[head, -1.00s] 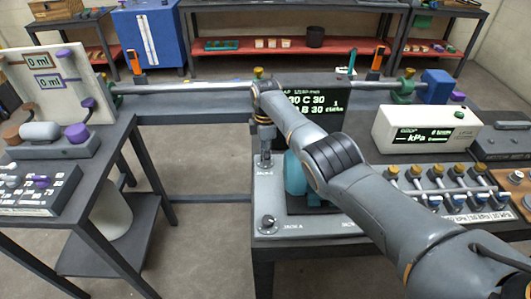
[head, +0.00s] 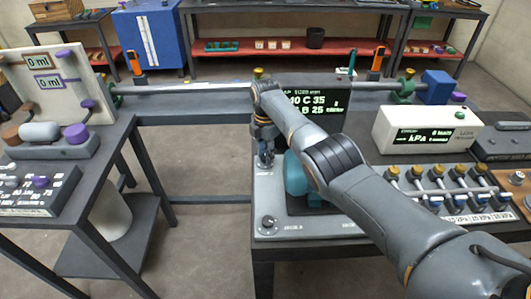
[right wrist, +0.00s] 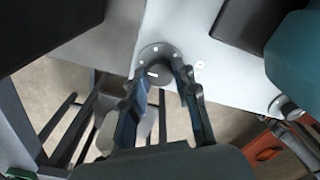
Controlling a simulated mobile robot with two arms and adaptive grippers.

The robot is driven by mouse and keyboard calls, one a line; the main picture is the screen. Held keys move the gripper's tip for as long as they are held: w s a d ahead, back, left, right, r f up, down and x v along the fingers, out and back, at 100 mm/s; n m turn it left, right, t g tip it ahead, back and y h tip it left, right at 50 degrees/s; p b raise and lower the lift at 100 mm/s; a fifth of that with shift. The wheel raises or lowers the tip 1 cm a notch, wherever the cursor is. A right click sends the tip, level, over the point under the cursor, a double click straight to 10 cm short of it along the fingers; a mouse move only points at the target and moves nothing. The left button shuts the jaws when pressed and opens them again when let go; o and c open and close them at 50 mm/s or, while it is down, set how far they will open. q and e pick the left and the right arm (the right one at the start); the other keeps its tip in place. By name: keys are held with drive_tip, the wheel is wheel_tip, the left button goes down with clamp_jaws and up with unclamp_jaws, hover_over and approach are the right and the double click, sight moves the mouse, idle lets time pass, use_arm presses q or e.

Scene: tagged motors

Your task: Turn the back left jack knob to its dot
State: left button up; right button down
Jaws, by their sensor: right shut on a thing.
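The back left jack knob stands at the far left corner of the pale motor base plate (head: 262,204). In the head view the knob is mostly hidden by my right gripper (head: 266,157), which points down onto it. In the right wrist view its round dial plate (right wrist: 153,52) shows, with several pale dots around it. The front left jack knob (head: 268,221) is free. My left gripper is not in view.
A white kPa box (head: 425,128) and a row of valves are on the right. A side table (head: 95,158) stands left across a floor gap.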

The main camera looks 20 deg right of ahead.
drive_tip(key=c, duration=1)
unclamp_jaws()
drive_tip(key=shift+r, duration=0.1)
wheel_tip(320, 180, up, 12)
drive_tip(key=shift+f, duration=0.1)
